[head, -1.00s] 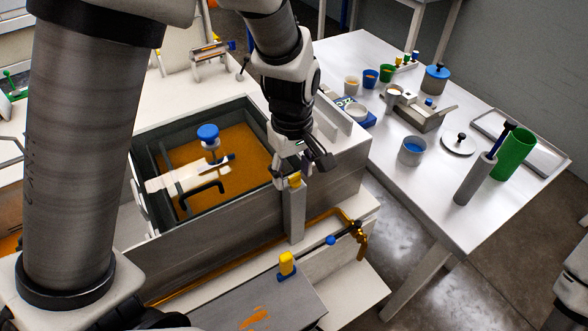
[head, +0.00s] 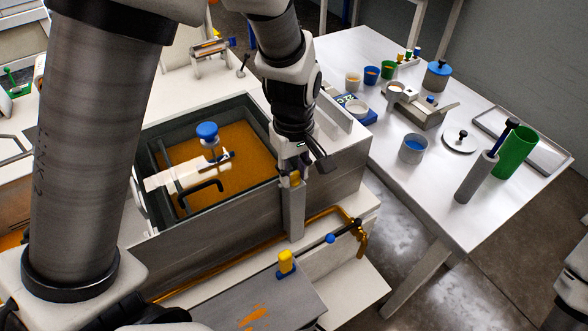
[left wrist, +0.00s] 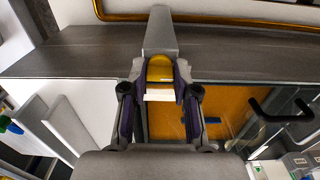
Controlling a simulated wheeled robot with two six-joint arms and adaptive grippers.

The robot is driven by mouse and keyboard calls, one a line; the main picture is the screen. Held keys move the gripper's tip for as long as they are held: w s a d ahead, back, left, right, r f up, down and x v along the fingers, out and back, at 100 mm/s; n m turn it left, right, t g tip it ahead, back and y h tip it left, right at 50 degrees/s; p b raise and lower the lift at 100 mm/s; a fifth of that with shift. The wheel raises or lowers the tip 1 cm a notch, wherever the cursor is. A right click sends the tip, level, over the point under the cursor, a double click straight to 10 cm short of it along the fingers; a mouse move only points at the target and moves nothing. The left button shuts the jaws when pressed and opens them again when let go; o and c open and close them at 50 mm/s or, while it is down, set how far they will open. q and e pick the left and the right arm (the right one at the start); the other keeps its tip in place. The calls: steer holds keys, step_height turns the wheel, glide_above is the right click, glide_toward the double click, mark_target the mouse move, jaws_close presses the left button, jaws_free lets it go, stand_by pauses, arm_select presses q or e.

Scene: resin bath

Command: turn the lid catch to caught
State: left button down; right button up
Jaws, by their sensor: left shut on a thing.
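The lid catch is a yellow-topped piece (head: 295,179) on a grey upright bar at the front right rim of the resin bath (head: 250,205). My left gripper (head: 299,166) comes down on it from above and is shut on it. In the left wrist view the yellow part of the catch (left wrist: 160,68) sits between the two fingertips (left wrist: 158,84), with the grey bar reaching beyond it. The fingers hide the catch's sides, and I cannot tell its exact turn. My right gripper is not clearly in view.
The bath holds amber resin (head: 250,150), with a blue knob (head: 207,131) and a black handle (head: 200,194) over it. A second yellow knob (head: 286,262) stands in front. The side table (head: 390,155) at right carries cups and tools.

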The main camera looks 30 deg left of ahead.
arm_select(q)
steer(key=shift+s+m, duration=0.1)
steer(key=shift+m, duration=0.2)
steer(key=m+p, duration=0.1)
steer(key=m, duration=0.1)
steer(key=shift+m, duration=0.4)
steer(key=m+p, duration=0.1)
steer(key=m, duration=0.3)
steer(key=shift+f+m, duration=0.1)
steer(key=shift+m, duration=0.2)
steer(key=m, duration=0.4)
steer(key=shift+a, duration=0.1)
steer(key=m, duration=0.4)
steer(key=shift+m, duration=0.3)
